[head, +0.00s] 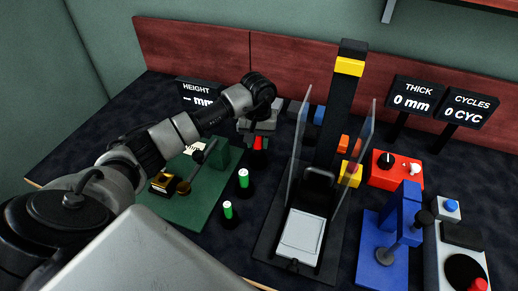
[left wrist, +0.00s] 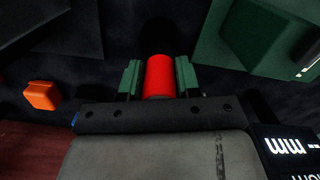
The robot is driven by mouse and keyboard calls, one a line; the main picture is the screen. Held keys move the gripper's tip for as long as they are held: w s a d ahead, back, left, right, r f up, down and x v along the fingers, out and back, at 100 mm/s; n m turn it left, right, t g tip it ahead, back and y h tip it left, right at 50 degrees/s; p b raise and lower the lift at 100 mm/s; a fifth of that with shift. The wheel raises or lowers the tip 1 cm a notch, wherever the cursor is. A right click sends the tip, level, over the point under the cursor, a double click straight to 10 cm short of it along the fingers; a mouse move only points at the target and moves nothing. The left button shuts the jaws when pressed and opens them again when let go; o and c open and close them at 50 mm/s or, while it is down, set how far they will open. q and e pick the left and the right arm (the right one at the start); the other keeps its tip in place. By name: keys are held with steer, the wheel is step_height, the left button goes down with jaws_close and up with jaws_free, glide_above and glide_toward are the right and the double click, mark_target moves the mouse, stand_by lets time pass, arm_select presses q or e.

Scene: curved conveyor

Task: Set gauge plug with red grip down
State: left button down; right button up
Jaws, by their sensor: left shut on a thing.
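The gauge plug with the red grip (head: 258,143) is near the middle of the head view, just right of the green block. My left gripper (head: 258,138) reaches over from the left and is shut on the red grip from above. In the left wrist view the red grip (left wrist: 160,76) sits between the two green finger pads (left wrist: 160,80). A dark base shows just under the red grip; I cannot tell whether the plug rests in it or is held above it. My right gripper is not in view.
Two green-topped plugs (head: 244,180) (head: 227,210) stand in black bases nearby. A green gauge plate (head: 205,209) lies left. A press with clear guards (head: 300,236) stands right, then a red box (head: 396,170) and a blue fixture (head: 383,262). An orange block (left wrist: 41,95) shows in the wrist view.

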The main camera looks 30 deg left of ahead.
mark_target(258, 150)
arm_select(q)
steer(key=shift+w+f, duration=0.1)
steer(key=shift+f, duration=0.25)
step_height(258, 150, down, 3)
steer(key=shift+f, duration=0.35)
steer(key=c, duration=1.2)
jaws_free()
steer(key=shift+f, duration=0.1)
steer(key=shift+c, duration=0.2)
steer(key=o, duration=0.5)
steer(key=shift+c, duration=0.2)
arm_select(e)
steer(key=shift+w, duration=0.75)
